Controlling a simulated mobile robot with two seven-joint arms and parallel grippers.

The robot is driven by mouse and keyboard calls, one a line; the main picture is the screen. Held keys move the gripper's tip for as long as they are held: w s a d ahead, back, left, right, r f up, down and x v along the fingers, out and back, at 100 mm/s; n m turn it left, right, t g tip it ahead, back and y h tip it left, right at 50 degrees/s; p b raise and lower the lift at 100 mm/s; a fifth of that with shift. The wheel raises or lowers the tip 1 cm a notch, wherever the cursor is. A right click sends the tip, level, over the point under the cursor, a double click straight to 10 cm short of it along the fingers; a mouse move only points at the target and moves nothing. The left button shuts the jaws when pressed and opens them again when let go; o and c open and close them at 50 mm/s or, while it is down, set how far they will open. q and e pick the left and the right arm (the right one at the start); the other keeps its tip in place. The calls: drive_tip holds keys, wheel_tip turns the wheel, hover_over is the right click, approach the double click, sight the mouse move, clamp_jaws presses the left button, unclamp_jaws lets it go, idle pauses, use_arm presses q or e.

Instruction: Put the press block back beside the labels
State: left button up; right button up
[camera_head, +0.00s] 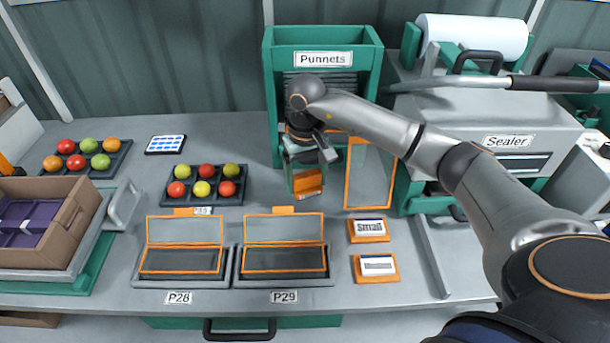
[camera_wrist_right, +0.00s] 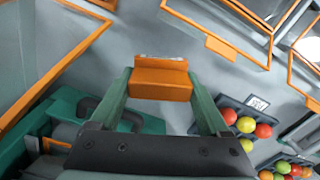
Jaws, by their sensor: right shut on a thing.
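My right gripper (camera_head: 306,172) is shut on the orange press block (camera_head: 308,184) in front of the Punnets rack. The block also shows between the green fingers in the wrist view (camera_wrist_right: 160,84). Whether it hangs clear of the table or touches it, I cannot tell. The "Small" label stack (camera_head: 369,230) stands on an orange base to the right and nearer. A second label stack (camera_head: 377,266) on a like base is just in front of it. My left gripper is not in view.
Orange-framed punnets with raised lids stand at P28 (camera_head: 180,280) and P29 (camera_head: 283,281). Another orange-framed lid (camera_head: 371,175) stands right of the block. A dark tomato tray (camera_head: 206,199) is to the left. The Punnets rack (camera_head: 270,105) and Sealer (camera_head: 470,120) bound the back and right.

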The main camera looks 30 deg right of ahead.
drive_tip(key=b, duration=0.4)
hover_over(306, 210)
wheel_tip(306, 210, down, 6)
drive_tip(key=shift+a+r, duration=0.1)
drive_tip(key=shift+r, duration=0.1)
drive_tip(key=shift+f, duration=0.35)
drive_tip(key=shift+f+b, duration=0.35)
drive_tip(key=shift+b, duration=0.2)
drive_tip(key=o, duration=1)
drive_tip(key=shift+c, duration=0.2)
drive_tip(key=shift+c, duration=0.4)
